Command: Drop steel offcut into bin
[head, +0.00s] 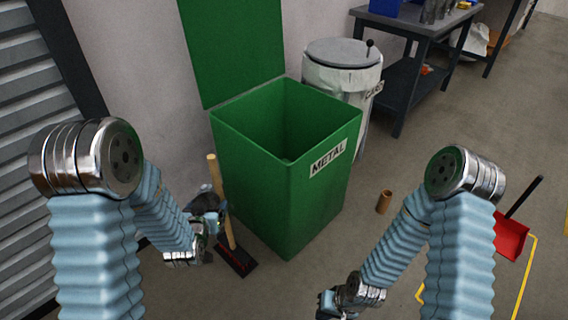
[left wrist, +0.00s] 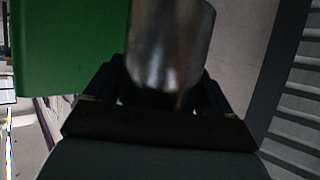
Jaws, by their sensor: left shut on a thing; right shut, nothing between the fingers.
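A green bin (head: 235,165) with a "METAL" label (head: 328,158) stands in the middle of the head view, its lid (head: 228,45) swung up and its top open. My left gripper (head: 208,203) is to the left of the bin, below its rim and outside it. In the left wrist view, the gripper (left wrist: 165,100) is shut on a shiny steel offcut (left wrist: 170,40), a rounded, tube-like piece. The offcut is hard to make out in the head view. My right gripper (head: 328,303) is shut and empty, low at the bottom edge, in front of the bin.
A broom (head: 238,262) with a wooden handle leans close to my left gripper. A grey-lidded drum (head: 342,75) stands behind the bin. A small brown cylinder (head: 384,202) and a red dustpan (head: 510,237) are on the floor at right. A workbench (head: 400,75) stands farther back.

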